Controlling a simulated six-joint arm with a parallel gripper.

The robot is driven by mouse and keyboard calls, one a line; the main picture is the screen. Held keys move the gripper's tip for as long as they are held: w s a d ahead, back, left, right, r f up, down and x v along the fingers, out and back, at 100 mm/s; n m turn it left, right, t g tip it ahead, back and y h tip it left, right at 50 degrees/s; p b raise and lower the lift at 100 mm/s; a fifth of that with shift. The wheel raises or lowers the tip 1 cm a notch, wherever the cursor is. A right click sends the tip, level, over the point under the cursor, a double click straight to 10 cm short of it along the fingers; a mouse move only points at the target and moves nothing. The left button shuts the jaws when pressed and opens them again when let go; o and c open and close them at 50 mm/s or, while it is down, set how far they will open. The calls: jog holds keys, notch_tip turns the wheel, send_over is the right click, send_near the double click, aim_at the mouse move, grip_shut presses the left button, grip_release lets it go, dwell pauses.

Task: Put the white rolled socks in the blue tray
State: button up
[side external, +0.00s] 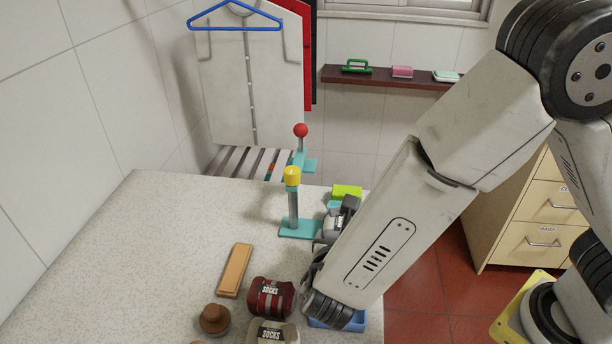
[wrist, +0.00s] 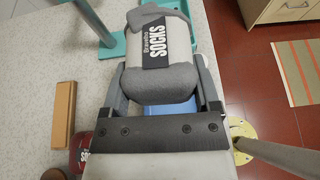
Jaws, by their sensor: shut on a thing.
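White rolled socks with grey ends and a dark label (wrist: 166,45) are between the fingers of my gripper (wrist: 162,88) in the wrist view. My gripper is shut on them. In the side view the socks (side external: 331,227) show only in part, beside the teal stand and partly behind my arm. The blue tray (side external: 357,322) is mostly hidden by my wrist in the side view.
Red rolled socks (side external: 270,297) and cream rolled socks (side external: 272,333) lie left of the tray. A wooden block (side external: 235,270) and a brown knobbed thing (side external: 214,318) are farther left. A teal stand with yellow top (side external: 292,205) rises near the held socks. A lime block (side external: 346,192) lies behind.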

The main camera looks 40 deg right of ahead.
jog(key=s+a, duration=0.1)
jog(key=s+a+f, duration=0.1)
jog(key=s, duration=0.1)
jog(key=s+a+f, duration=0.1)
jog(key=s, duration=0.1)
jog(key=shift+s+a+f, duration=0.1)
jog(key=shift+a+f, duration=0.05)
jog(key=shift+a, duration=0.1)
jog(key=shift+f, duration=0.15)
jog(key=shift+f, duration=2.85)
jog(key=o, duration=1.3)
jog(key=shift+r, duration=0.15)
